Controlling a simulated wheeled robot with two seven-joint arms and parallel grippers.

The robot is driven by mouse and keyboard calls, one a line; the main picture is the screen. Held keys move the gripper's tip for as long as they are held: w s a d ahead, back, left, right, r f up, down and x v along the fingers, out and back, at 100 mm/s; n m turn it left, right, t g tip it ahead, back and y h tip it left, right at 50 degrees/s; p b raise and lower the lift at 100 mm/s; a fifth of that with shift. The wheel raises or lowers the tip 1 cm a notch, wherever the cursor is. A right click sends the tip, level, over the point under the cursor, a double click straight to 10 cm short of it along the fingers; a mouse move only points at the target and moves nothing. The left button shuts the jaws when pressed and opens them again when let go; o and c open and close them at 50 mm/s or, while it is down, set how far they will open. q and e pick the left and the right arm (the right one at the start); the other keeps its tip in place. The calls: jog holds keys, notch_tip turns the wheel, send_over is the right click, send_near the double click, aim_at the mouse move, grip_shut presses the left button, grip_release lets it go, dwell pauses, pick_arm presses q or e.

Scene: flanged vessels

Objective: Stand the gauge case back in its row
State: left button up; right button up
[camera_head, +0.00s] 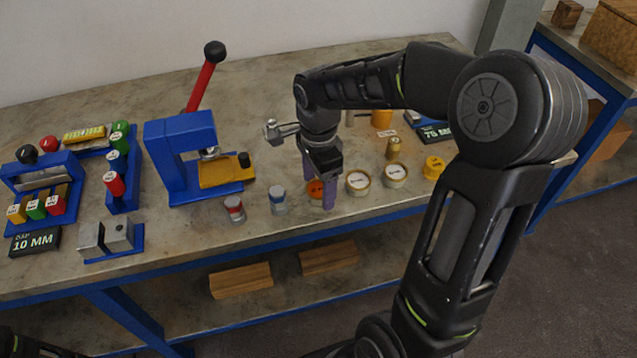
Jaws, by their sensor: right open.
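No single object is clearly readable as the gauge case. A row of small round labelled pieces runs along the bench's front: a red-and-grey one (234,209), a blue-and-grey one (278,201), an orange one (315,187), two cream ones (358,182) (395,175) and a yellow one (434,167). My right gripper (319,194) points down with its purple fingers apart, at the orange piece. The fingers partly hide that piece, and I cannot tell whether they touch it. My left gripper is not in view.
A blue press (183,150) with a red lever stands left of the row. Blue racks (122,170) with coloured pieces and a black 10 MM plate (35,242) are at the far left. The back middle of the bench is clear.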

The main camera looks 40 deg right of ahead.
aim_at(319, 189)
jog(key=shift+r, duration=0.3)
notch_tip(319, 189, up, 12)
jog(key=shift+f, duration=0.15)
dwell(0.8)
